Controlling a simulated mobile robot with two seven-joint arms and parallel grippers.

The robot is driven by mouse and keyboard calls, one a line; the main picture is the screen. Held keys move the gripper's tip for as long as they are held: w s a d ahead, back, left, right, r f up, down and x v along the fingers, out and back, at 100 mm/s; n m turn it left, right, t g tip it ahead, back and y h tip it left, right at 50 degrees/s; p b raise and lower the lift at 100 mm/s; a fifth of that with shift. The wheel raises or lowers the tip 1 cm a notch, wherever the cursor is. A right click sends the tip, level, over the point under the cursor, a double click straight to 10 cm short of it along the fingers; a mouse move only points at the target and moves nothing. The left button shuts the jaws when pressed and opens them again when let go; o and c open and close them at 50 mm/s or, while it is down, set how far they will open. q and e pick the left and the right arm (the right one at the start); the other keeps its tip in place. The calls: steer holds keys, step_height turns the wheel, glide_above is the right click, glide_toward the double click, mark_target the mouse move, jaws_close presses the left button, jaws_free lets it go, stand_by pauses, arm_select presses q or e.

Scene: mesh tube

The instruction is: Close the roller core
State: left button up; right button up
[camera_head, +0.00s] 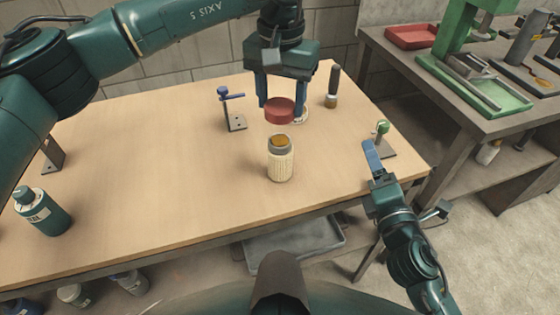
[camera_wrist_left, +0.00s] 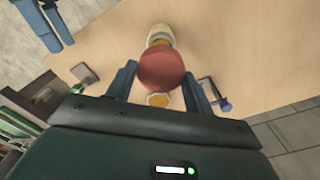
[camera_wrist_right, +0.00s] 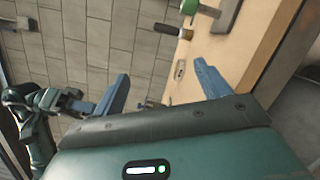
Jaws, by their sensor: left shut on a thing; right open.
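The roller core (camera_head: 281,165) is a cream mesh tube standing upright on the table, with a grey collar and a brown top. My left gripper (camera_head: 281,104) points down and is shut on a red round cap (camera_head: 279,112), held behind and above the tube in the head view. In the left wrist view the cap (camera_wrist_left: 161,70) sits between the fingers and partly covers the tube (camera_wrist_left: 160,33). My right gripper (camera_head: 374,158) is open and empty near the table's right edge; its spread fingers show in the right wrist view (camera_wrist_right: 162,85).
A blue-topped stand (camera_head: 233,110) is left of the cap. A cream ring (camera_head: 303,116) and a dark-handled tool (camera_head: 332,88) are to its right. A green-knobbed stand (camera_head: 383,138) is by my right gripper. A green bottle (camera_head: 42,212) stands far left. The table's middle left is clear.

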steer(key=a+n+y, duration=0.2)
steer(key=n, duration=0.1)
steer(key=a+n+y, duration=0.2)
steer(key=n, duration=0.1)
steer(key=a+n+y, duration=0.1)
steer(key=n+y, duration=0.1)
steer(key=n, duration=0.2)
steer(key=shift+w+a+g, duration=0.1)
steer(key=shift+a+g, duration=0.2)
steer(key=shift+a, duration=0.1)
steer(key=a+f+n+g+y, duration=0.1)
steer(key=n+g, duration=0.1)
steer(key=n, duration=0.1)
steer(key=s+a+f+n+g+y, duration=0.1)
steer(key=a+n+y, duration=0.1)
steer(key=n, duration=0.2)
steer(key=s+a+f+n+g+y, duration=0.1)
steer(key=a+f+n+g+y, duration=0.1)
steer(key=n, duration=0.2)
steer(key=shift+a+g, duration=0.1)
steer(key=shift+g, duration=0.2)
steer(key=x, duration=1.2)
steer(key=shift+w+r, duration=0.1)
steer(key=shift+c, duration=0.2)
steer(key=c, duration=1.4)
arm_select(q)
glide_above(281, 140)
steer(key=shift+f, duration=2.5)
steer(key=shift+f, duration=0.1)
